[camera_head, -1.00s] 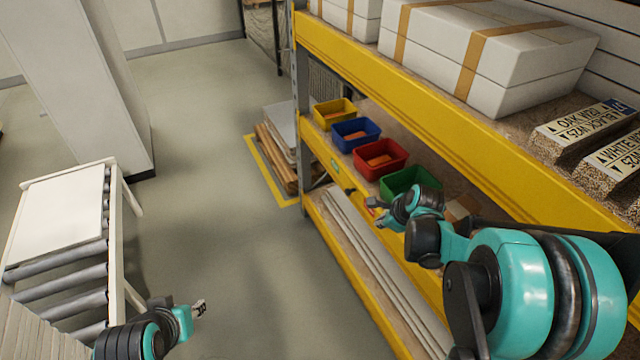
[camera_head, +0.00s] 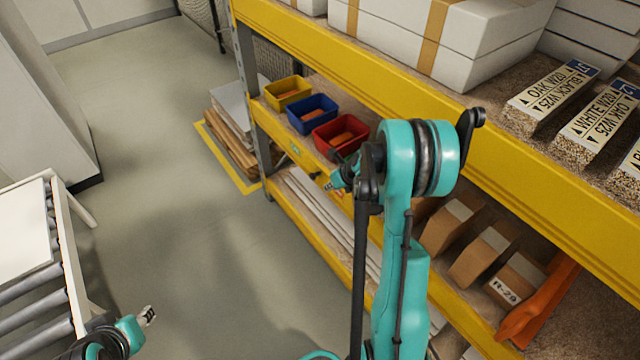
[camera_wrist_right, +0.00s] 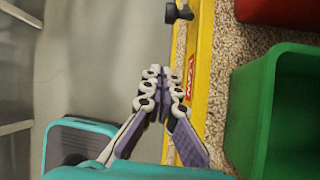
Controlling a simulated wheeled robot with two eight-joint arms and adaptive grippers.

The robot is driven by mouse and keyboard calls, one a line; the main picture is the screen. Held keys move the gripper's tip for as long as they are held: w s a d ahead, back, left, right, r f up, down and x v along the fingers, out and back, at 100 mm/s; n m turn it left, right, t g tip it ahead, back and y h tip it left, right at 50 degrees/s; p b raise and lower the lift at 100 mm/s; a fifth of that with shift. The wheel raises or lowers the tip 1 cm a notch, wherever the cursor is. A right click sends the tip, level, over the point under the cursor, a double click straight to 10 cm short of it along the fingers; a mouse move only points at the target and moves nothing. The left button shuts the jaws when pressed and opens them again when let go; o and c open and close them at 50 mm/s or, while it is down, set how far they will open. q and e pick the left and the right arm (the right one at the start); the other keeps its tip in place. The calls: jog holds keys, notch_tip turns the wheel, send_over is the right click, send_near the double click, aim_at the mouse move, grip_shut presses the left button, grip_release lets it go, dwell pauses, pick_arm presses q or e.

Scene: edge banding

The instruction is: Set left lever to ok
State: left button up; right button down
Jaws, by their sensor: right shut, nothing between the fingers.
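A lever with a black knob (camera_wrist_right: 178,13) sticks out from the yellow shelf beam at the top of the right wrist view. A red label (camera_wrist_right: 190,77) with white letters lies on the beam below it, beside the fingertips. A small green label (camera_head: 295,149) shows on the same beam in the head view; its lettering is too small to read. My right gripper (camera_wrist_right: 160,76) is shut and empty in front of the beam, apart from the knob. It also shows in the head view (camera_head: 329,187). My left gripper (camera_head: 149,314) is small at the lower left, over the floor, far from the shelf.
Yellow (camera_head: 288,92), blue (camera_head: 312,114) and red (camera_head: 341,135) bins stand on the shelf behind the beam. A green bin (camera_wrist_right: 280,105) is close to my right gripper. Stacked boards (camera_head: 232,135) lie by the shelf end. A roller conveyor (camera_head: 35,235) stands left; floor between is clear.

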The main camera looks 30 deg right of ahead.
aim_at(313, 175)
jog(key=d+b+x, duration=0.1)
jog(key=b+x, duration=0.3)
jog(key=x, duration=0.6)
jog(key=r, duration=0.1)
jog(key=w+r, duration=0.2)
jog(key=shift+w+a+r, duration=0.15)
jog(key=shift+a, duration=0.1)
jog(key=shift+d, duration=0.1)
